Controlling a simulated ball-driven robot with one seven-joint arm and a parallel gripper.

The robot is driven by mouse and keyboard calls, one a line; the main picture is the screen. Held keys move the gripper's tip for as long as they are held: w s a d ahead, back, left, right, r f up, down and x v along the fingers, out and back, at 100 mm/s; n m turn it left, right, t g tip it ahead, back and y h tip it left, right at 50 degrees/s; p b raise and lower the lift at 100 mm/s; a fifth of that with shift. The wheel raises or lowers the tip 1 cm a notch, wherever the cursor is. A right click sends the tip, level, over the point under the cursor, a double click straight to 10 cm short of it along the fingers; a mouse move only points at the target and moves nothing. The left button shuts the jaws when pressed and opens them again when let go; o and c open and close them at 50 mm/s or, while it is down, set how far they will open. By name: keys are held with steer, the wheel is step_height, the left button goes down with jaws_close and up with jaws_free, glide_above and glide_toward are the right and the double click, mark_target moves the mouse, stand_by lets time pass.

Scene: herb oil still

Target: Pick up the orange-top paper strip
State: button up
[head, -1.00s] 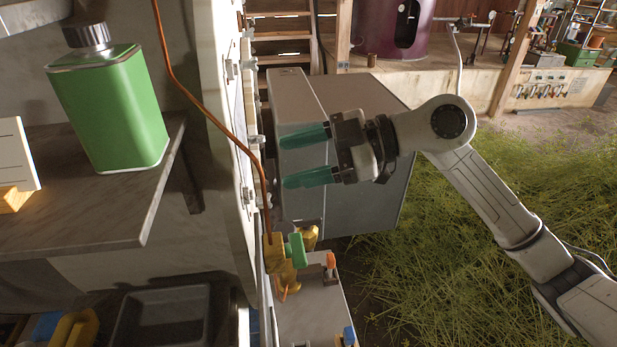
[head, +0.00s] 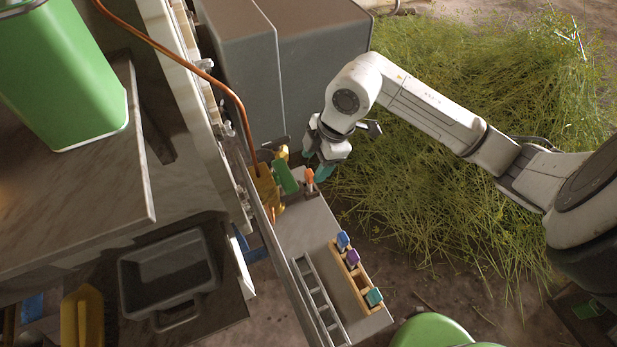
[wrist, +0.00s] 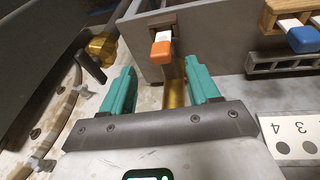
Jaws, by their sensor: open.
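The orange-top paper strip (head: 309,177) stands upright at the far end of the grey bench, beside a yellow fitting. In the wrist view its orange top (wrist: 161,49) and a white part above it show just beyond and between my fingertips. My gripper (head: 315,165) is pointed downward close behind the strip. In the wrist view my gripper (wrist: 164,76) has its teal fingers apart, with nothing held between them. The strip looks apart from both fingers; its lower part is hard to make out.
A wooden rack (head: 363,286) with blue, purple and teal tops stands on the bench (head: 303,228). A grey ladder-like rack (head: 318,303) lies beside it. A numbered white card (wrist: 294,137) shows at right.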

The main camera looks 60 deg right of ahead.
mark_target(310, 173)
steer(key=shift+p+x, duration=0.65)
steer(key=shift+x, duration=1.95)
steer(key=shift+s+a, duration=0.1)
steer(key=shift+s, duration=0.05)
steer(key=shift+c, duration=0.3)
jaws_close()
steer(key=shift+r, duration=0.1)
